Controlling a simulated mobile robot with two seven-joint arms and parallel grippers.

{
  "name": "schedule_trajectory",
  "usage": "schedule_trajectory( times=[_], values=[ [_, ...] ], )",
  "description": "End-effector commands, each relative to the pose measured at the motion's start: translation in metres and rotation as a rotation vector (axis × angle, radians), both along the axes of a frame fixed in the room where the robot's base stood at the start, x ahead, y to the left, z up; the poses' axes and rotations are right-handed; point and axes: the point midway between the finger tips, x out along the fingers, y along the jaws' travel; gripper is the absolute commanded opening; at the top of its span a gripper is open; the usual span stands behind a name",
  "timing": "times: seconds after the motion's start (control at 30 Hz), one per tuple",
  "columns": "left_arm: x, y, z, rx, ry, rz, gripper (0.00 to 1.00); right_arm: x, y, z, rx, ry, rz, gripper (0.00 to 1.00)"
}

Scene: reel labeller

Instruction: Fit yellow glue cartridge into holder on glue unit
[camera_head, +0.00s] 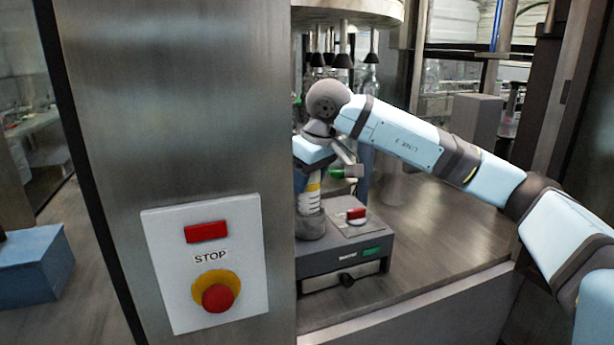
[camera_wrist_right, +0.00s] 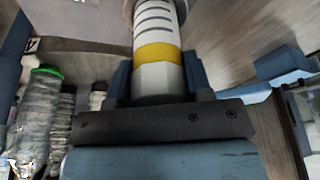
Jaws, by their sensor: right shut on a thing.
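The glue cartridge (camera_head: 309,203) is white with dark stripes and a yellow band. It stands about upright over the left part of the grey glue unit (camera_head: 337,258). My right gripper (camera_head: 312,172) is shut on its upper part. In the right wrist view the cartridge (camera_wrist_right: 156,53) sits between the two blue fingers of the gripper (camera_wrist_right: 158,82). The dark grey round holder (camera_head: 311,227) is right below the cartridge. I cannot tell whether the cartridge's lower end is inside it or just above. My left gripper is not in view.
A steel panel (camera_head: 170,100) with a red STOP button (camera_head: 218,298) stands close on the left and hides part of the machine. A red switch (camera_head: 356,213) is on the unit's top. Dark nozzles (camera_head: 343,60) hang above. The steel deck (camera_head: 440,240) to the right is clear.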

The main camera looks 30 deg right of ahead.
Motion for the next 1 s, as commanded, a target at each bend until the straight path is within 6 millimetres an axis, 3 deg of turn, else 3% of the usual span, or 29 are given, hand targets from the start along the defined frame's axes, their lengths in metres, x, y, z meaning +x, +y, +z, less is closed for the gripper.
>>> schedule_trajectory(
  times=[0.03,0.3,0.67,0.7,0.8,1.0],
  values=[
    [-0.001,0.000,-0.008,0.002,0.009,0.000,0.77,0.000,0.000,-0.004,0.000,-0.001,0.000,0.17],
    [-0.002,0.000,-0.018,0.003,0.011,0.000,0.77,0.000,0.000,-0.016,0.000,-0.001,0.000,0.17],
    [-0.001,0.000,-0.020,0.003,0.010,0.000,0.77,0.000,0.000,-0.019,0.000,-0.001,0.000,0.17],
    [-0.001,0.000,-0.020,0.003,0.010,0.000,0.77,0.000,0.000,-0.019,0.000,-0.001,0.000,0.51],
    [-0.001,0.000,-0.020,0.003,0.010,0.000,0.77,0.000,0.000,-0.020,0.000,0.000,0.000,0.74],
    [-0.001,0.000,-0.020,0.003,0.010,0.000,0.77,0.000,0.000,-0.020,0.000,0.000,0.000,0.76]
  ],
)
